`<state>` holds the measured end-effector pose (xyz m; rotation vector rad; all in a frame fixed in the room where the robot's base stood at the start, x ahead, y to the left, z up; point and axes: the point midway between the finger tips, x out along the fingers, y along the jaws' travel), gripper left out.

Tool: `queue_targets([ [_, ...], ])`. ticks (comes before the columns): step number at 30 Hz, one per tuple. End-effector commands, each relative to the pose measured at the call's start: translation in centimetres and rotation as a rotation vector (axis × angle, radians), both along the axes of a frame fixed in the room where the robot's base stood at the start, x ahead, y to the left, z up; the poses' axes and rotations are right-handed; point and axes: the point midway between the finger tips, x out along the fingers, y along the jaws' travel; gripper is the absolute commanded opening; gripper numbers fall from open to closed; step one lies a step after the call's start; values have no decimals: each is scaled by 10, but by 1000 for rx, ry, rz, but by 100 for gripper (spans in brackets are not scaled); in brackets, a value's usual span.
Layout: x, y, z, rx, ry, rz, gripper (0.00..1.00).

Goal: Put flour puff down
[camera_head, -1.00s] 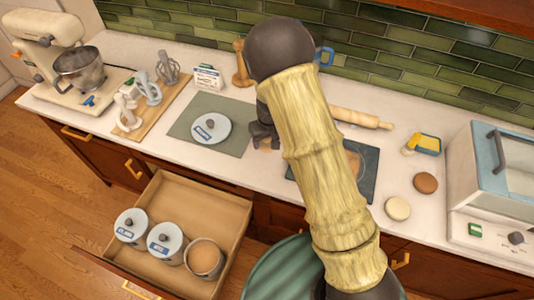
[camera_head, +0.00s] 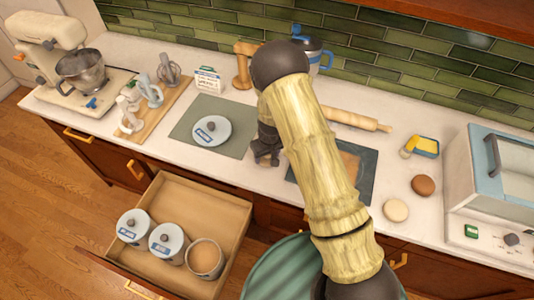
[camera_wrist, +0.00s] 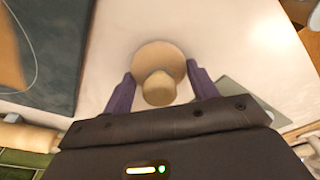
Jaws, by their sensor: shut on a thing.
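The flour puff (camera_wrist: 172,57) is a round beige pad with a knob, seen from above in the wrist view. My gripper (camera_wrist: 158,92) is shut on its knob, with one purple finger on each side. In the head view my gripper (camera_head: 266,157) is low over the white counter, between the green mat and the dark board. My arm and gripper hide the puff there. The pad is at or close above the counter; I cannot tell whether it touches.
A white lid (camera_head: 212,131) lies on the green mat (camera_head: 238,146). The dark board (camera_head: 366,184) and rolling pin (camera_head: 357,120) are right of my gripper. An open drawer (camera_head: 212,190) below holds several canisters.

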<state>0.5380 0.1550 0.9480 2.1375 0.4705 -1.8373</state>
Motion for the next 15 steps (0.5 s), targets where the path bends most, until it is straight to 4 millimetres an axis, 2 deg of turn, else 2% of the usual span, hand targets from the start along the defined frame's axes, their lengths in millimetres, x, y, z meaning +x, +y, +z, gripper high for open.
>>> queue_targets([
  [9,0,0,-4,1,-1,-1,34],
  [10,0,0,-3,1,-1,-1,62],
  [13,0,0,-2,0,0,0,80],
  [15,0,0,-2,0,0,0,80],
])
